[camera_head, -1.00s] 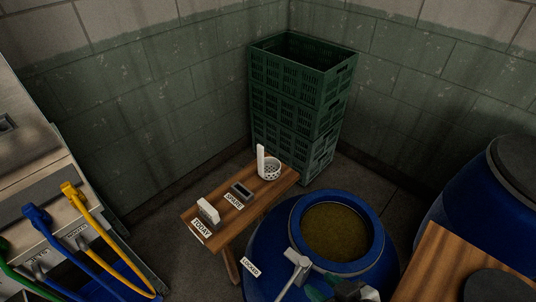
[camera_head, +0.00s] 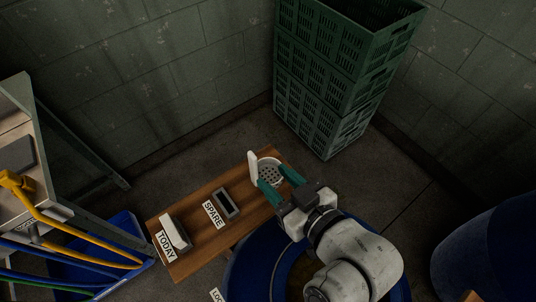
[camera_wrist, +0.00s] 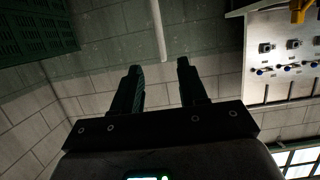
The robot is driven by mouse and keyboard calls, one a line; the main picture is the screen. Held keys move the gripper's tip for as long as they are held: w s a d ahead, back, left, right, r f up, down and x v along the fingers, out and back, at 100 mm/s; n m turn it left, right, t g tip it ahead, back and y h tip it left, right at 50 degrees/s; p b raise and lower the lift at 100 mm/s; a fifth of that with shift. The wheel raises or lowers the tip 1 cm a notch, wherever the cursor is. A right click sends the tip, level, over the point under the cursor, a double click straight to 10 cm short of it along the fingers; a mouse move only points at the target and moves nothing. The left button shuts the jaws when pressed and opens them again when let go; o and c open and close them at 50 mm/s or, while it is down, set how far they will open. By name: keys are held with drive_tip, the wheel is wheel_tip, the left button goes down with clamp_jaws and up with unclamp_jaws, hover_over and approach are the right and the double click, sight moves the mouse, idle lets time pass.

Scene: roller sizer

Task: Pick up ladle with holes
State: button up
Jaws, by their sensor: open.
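The ladle with holes (camera_head: 270,176) is a white perforated cup with a flat handle standing upright at its left rim. It rests at the far end of a wooden bench (camera_head: 187,203). My gripper (camera_head: 272,175) is open, its two teal fingers spread at the near side of the cup and partly covering it in the head view. I cannot tell whether they touch it. In the wrist view, the dark fingers (camera_wrist: 160,78) are apart with nothing between them. A pale upright bar (camera_wrist: 157,28), apparently the handle, shows beyond them; the cup is outside that view.
A grey holder with a white block (camera_head: 174,232) stands by the TODAY label, and an empty grey holder (camera_head: 226,203) by SPARE. Green crates (camera_head: 330,100) are stacked behind the bench. A blue barrel (camera_head: 250,262) is below my arm. Hoses and a blue bin are left.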

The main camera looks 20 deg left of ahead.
sight(248, 155)
drive_tip(key=x, duration=0.5)
drive_tip(key=shift+r+p, duration=0.1)
drive_tip(key=shift+p, duration=0.25)
drive_tip(key=shift+s+p+x, duration=0.2)
drive_tip(key=shift+p+x, duration=0.55)
drive_tip(key=shift+x, duration=2.1)
clamp_jaws()
